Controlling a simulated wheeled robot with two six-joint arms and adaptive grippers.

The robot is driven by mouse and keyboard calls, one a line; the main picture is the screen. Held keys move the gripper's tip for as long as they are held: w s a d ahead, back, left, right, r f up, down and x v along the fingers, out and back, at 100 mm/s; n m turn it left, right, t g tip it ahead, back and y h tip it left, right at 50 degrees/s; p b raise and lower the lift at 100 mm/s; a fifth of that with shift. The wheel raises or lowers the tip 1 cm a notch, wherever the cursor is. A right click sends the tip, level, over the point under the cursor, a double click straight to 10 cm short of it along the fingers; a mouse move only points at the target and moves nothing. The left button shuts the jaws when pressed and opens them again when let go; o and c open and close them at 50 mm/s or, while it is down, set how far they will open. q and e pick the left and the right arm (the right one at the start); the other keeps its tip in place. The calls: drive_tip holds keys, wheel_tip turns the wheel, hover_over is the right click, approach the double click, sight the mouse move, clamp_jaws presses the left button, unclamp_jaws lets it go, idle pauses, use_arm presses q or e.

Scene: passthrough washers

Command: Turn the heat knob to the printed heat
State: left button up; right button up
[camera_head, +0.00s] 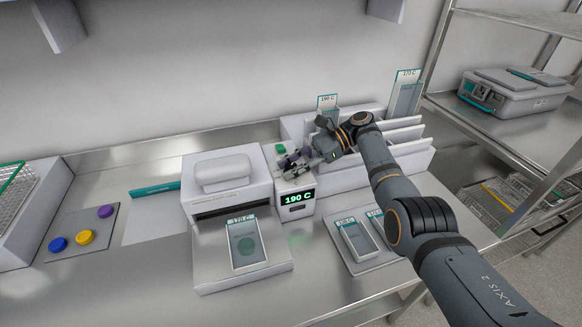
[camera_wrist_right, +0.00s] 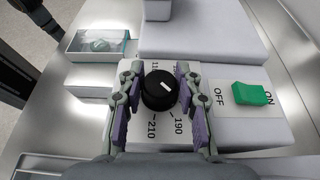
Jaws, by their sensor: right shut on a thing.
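The black heat knob (camera_wrist_right: 157,97) sits on a white dial plate with printed numbers. 190 and 210 are readable, and others are partly hidden. Its white pointer mark lies near the knob's right side. My right gripper (camera_wrist_right: 160,85) has one purple-padded finger on each side of the knob and is shut on it. In the head view my right gripper (camera_head: 293,160) reaches down over the control box and hides the knob. The box's display (camera_head: 299,198) reads 190 C in green. A pouch (camera_head: 247,245) in front of the sealer is labelled what looks like 170 C. My left gripper is not in view.
A green ON/OFF switch (camera_wrist_right: 251,94) is beside the dial. The white sealer (camera_head: 225,185) stands left of the control box. More labelled pouches lie on a tray (camera_head: 376,262) at right. A divided rack (camera_head: 408,160) stands behind my right arm.

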sight(291, 165)
drive_tip(key=o, duration=1.1)
drive_tip(key=shift+o, duration=0.2)
wheel_tip(291, 165, up, 10)
drive_tip(key=shift+f, duration=0.1)
